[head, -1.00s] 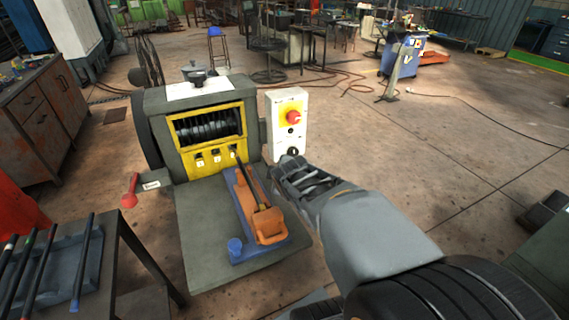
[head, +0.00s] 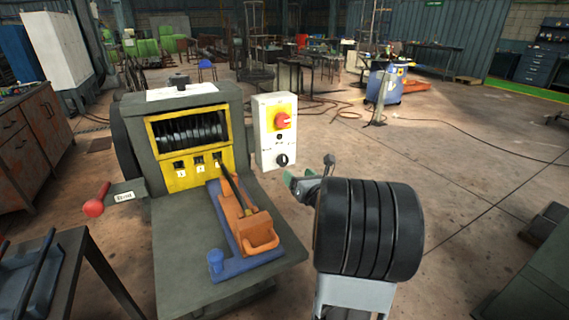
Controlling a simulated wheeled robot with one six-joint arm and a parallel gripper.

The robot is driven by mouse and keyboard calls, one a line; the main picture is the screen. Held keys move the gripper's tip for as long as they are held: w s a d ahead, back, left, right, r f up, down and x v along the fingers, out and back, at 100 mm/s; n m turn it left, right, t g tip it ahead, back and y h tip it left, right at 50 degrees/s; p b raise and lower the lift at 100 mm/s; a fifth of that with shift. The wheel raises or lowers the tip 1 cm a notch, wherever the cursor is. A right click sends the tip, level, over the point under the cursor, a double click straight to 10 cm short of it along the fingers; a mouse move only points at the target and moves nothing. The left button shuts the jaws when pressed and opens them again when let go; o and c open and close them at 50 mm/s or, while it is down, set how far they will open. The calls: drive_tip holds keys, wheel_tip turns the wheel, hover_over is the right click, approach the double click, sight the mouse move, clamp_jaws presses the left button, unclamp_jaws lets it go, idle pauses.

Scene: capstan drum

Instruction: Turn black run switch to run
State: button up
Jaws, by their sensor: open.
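The black run switch (head: 281,160) is a small round knob low on the white control box (head: 263,147), at the right of the machine. It shows a light mark, but its setting is too small to read. My gripper (head: 306,178) is open, to the right of the switch and a little lower. It appears apart from the box, with nothing visible in its jaws. Much of it is hidden behind my dark ribbed arm link.
A red knob on a yellow plate (head: 282,121) and a small dark button (head: 279,136) sit above the switch. The capstan drum (head: 190,131) is at left. An orange lever block (head: 250,225) on a blue base stands below.

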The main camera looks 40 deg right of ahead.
sight(284, 161)
drive_tip(key=w, duration=0.3)
drive_tip(key=w+d, duration=0.1)
drive_tip(key=w, duration=0.5)
drive_tip(key=shift+w+d, duration=0.15)
drive_tip(key=shift+w, duration=0.2)
drive_tip(key=shift+c, duration=0.5)
